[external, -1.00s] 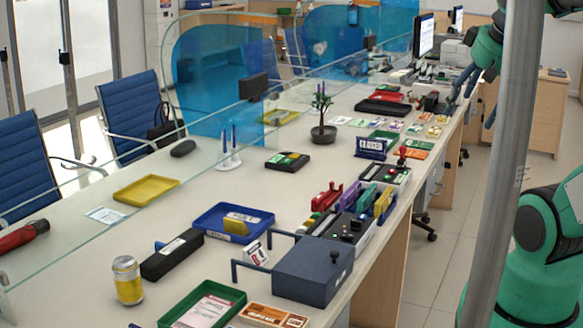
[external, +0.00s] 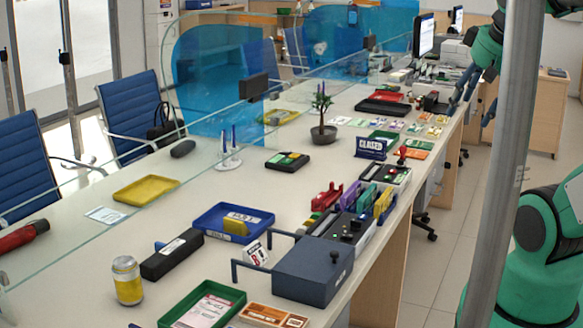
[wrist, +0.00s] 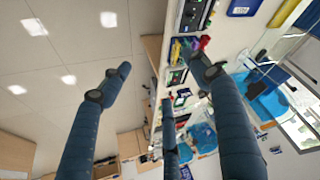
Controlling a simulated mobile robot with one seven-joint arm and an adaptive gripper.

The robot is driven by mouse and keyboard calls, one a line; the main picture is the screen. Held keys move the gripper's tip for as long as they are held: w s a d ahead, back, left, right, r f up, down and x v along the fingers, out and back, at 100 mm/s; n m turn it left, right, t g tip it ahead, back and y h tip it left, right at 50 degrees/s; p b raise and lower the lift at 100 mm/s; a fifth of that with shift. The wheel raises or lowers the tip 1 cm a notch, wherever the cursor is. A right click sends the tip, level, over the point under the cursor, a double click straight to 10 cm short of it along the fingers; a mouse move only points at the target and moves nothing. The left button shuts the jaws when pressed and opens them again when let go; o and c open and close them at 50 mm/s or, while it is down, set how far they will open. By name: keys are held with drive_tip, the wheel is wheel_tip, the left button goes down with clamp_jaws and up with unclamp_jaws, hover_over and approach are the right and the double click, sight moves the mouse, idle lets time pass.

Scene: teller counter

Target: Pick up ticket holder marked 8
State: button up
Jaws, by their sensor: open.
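A small white ticket holder (external: 257,253) with a dark red mark that looks like an 8 stands tilted on the counter. It is in the lower middle of the external view, beside the left end of a dark grey box and in front of a blue tray. My gripper (external: 472,108) is at the upper right of the external view, far from the holder and beside the counter's right edge. In the wrist view my gripper (wrist: 155,75) has its dark blue fingers spread with nothing between them. I cannot make out the ticket holder in the wrist view.
The dark grey box (external: 313,270), blue tray (external: 212,218), long black box (external: 173,254) and green tray (external: 233,296) surround the holder. A yellow can (external: 127,280) stands farther left. A glass screen (external: 70,212) runs along the counter's far side.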

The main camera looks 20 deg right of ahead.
drive_tip(key=shift+w, duration=0.1)
drive_tip(key=w+a+f+n+g+y, duration=0.1)
drive_tip(key=w+a+f+n+g, duration=0.1)
drive_tip(key=w+a+n, duration=0.65)
drive_tip(key=w+a+f+n+g, duration=0.2)
drive_tip(key=w+a+n, duration=0.3)
drive_tip(key=w+a, duration=0.7)
drive_tip(key=n+g+h+p, duration=0.15)
drive_tip(key=n+g, duration=0.25)
drive_tip(key=n, duration=0.8)
hover_over(250, 245)
drive_tip(key=w, duration=0.2)
drive_tip(key=w+a+f+x, duration=0.1)
drive_tip(key=w+x, duration=0.2)
drive_tip(key=x, duration=0.9)
drive_tip(key=w+x, duration=0.2)
drive_tip(key=x, duration=1)
drive_tip(key=shift+f, duration=0.1)
drive_tip(key=shift+w+b+x, duration=0.1)
drive_tip(key=shift+b+x, duration=0.3)
drive_tip(key=shift+x, duration=1.75)
drive_tip(key=shift+w+b+x, duration=0.15)
drive_tip(key=shift+b+x, duration=0.2)
drive_tip(key=shift+x, duration=1.8)
